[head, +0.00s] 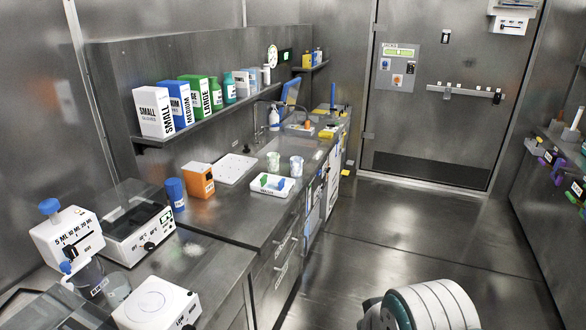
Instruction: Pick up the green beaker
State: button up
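Two small cup-shaped vessels stand on the counter behind the white WASH tray. The right one (296,166) looks paler, whitish to grey. Both are upright and small in view, so their tint is hard to tell for sure. My gripper is not in view. Only a rounded white and green-grey part, likely of my own arm, shows at the bottom, far from the beakers and over the floor.
The white WASH tray (258,188) holds green and blue items near the counter's front edge. An orange box (198,181) and a blue cylinder (175,193) stand left of it. A shelf (205,122) with boxes and bottles hangs above. The floor (400,225) is clear towards the door.

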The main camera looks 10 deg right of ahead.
aim_at(273, 162)
jog(key=u, duration=0.5)
jog(key=i+l+u, duration=0.2)
jog(key=u, duration=0.2)
jog(key=i+l+u, duration=0.1)
jog(key=l+u, duration=0.25)
jog(key=i+l+u, duration=0.1)
jog(key=l+u, duration=0.15)
jog(key=u, duration=0.15)
jog(key=l+u, duration=0.8)
jog(key=l, duration=2.35)
jog(key=k+l, duration=0.1)
jog(key=l, duration=0.45)
